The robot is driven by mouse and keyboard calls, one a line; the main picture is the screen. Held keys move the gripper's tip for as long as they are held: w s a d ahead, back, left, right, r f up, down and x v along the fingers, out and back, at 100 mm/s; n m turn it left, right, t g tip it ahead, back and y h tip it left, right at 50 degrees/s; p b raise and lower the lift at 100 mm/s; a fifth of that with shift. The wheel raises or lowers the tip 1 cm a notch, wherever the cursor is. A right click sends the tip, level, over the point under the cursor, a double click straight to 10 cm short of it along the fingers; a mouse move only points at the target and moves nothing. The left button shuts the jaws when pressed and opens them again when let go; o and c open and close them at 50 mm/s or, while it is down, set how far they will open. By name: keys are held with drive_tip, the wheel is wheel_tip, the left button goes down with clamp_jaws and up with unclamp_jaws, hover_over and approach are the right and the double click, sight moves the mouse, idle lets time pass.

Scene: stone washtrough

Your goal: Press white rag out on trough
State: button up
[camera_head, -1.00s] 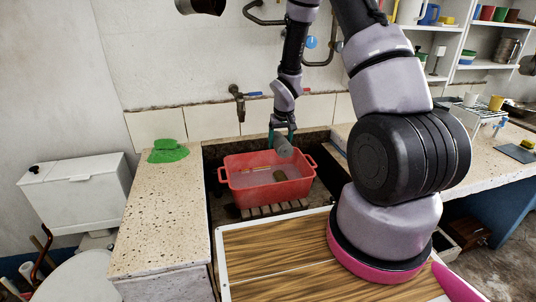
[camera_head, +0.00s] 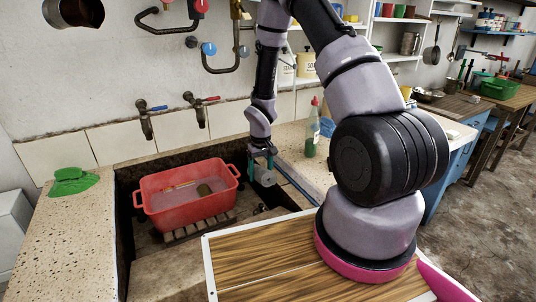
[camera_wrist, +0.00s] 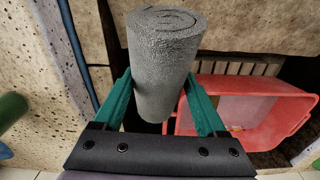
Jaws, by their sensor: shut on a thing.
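A rolled-up rag (camera_wrist: 165,60), pale grey in this light, is between the teal fingers of my gripper (camera_wrist: 160,105). In the head view my gripper (camera_head: 262,160) holds the rag roll (camera_head: 265,178) at the right side of the stone trough (camera_head: 124,235), just right of the red basin and near the trough's right edge. I cannot tell whether the roll touches the stone. The red basin (camera_head: 170,210) stands in the trough with greyish water and a dark lump in it; its side also shows in the wrist view (camera_wrist: 285,130).
A crumpled green cloth (camera_head: 72,182) lies on the left stone counter (camera_head: 75,235). A bottle with a red cap (camera_head: 312,135) stands on the right counter close to my gripper. Taps (camera_head: 145,120) hang over the basin. A wooden slatted rack (camera_head: 200,228) is under the basin.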

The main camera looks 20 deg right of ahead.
drive_tip(key=shift+n+g, duration=0.3)
drive_tip(key=shift+n, duration=0.1)
drive_tip(key=shift+s+a+f, duration=0.5)
drive_tip(key=shift+s+f, duration=0.5)
drive_tip(key=shift+f, duration=1.3)
drive_tip(key=shift+s+a+f, duration=0.55)
drive_tip(key=shift+s+f, duration=0.45)
drive_tip(key=shift+f, duration=1.25)
drive_tip(key=shift+s+a+f, duration=0.5)
drive_tip(key=shift+s+f, duration=0.5)
drive_tip(key=shift+f, duration=1.3)
drive_tip(key=shift+s+f, duration=0.35)
drive_tip(key=shift+f, duration=0.4)
drive_tip(key=shift+s+d+f, duration=0.15)
drive_tip(key=shift+s+f, duration=0.05)
drive_tip(key=shift+s, duration=0.2)
drive_tip(key=shift+r, duration=0.1)
drive_tip(key=w+r, duration=0.3)
drive_tip(key=r, duration=0.3)
drive_tip(key=shift+w+a+r, duration=0.2)
drive_tip(key=shift+a, duration=0.15)
